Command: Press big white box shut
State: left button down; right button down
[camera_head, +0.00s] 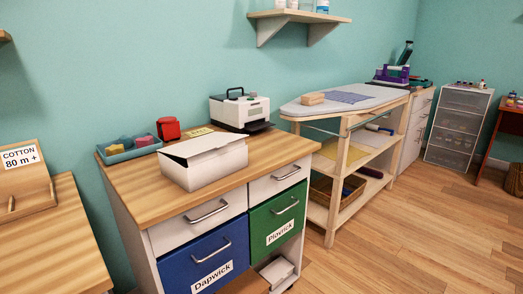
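The big white box (212,168) stands on the wooden top of the drawer cabinet, near its front edge. Its lid (197,145) looks slightly raised, with a dark gap along the left end. Neither of my grippers shows in the head view.
Left of the box are a teal tray (113,158) with coloured items and a red container (168,128). A white machine (240,110) stands behind it. The cabinet (135,183) has blue and green drawers. An ironing table (372,98) stands right; floor (420,235) is clear at front right.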

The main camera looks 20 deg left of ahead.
aim_at(198, 149)
jog(key=z, duration=0.1)
jog(key=i, duration=0.95)
jog(key=u, duration=1.05)
